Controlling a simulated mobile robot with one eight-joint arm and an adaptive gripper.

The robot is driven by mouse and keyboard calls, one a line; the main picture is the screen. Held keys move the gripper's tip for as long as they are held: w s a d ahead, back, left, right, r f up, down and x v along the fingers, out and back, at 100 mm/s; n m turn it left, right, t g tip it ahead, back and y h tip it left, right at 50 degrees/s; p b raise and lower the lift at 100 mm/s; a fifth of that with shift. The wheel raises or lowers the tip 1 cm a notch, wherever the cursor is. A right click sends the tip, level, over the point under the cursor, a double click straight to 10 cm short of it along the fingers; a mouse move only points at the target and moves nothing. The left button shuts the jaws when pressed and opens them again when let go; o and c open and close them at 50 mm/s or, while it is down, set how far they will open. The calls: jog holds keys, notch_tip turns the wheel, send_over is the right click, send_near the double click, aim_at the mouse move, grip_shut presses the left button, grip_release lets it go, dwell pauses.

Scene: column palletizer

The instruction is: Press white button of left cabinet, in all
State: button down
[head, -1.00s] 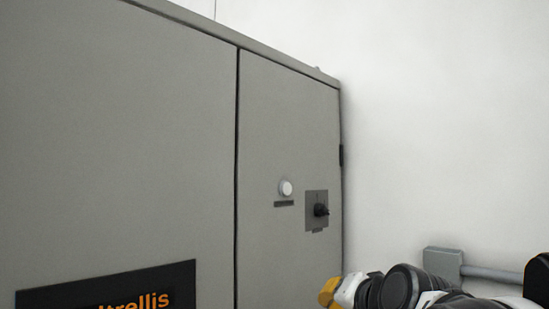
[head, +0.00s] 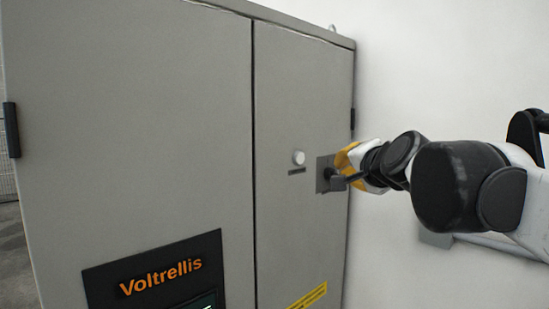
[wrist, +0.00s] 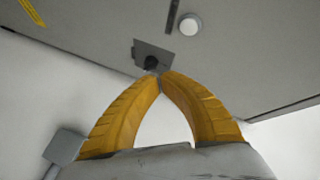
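The grey cabinet (head: 125,120) fills the left and middle of the head view. Its white round button (head: 298,157) sits on the right door above a small dark label, and it also shows in the wrist view (wrist: 189,25) at the top. My gripper (head: 348,172) is at the right, by the black rotary switch (head: 328,175), to the right of the button. In the wrist view, the yellow fingertips (wrist: 159,75) meet and overlap the lower edge of the switch plate in the picture. Nothing shows between them. Whether they touch the switch is unclear.
A dark Voltrellis panel (head: 160,270) is on the left door, and a yellow strip (head: 308,297) is low on the right door. The door face around the button is clear.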

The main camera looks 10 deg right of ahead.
aim_at(305, 162)
jog(key=shift+w+a, duration=0.85)
jog(key=shift+w, duration=0.35)
jog(key=shift+w+a, duration=0.9)
jog(key=shift+w, duration=0.25)
jog(key=shift+w+a, duration=0.85)
jog(key=shift+w, duration=0.35)
jog(key=shift+w+a, duration=0.25)
jog(key=shift+w, duration=0.1)
jog(key=shift+w+a, duration=0.25)
jog(key=shift+s+d, duration=0.5)
jog(key=shift+s, duration=0.15)
jog(key=shift+s+d, duration=0.75)
jog(key=shift+s, duration=0.25)
jog(key=shift+s+d, duration=0.7)
jog(key=shift+s, duration=0.3)
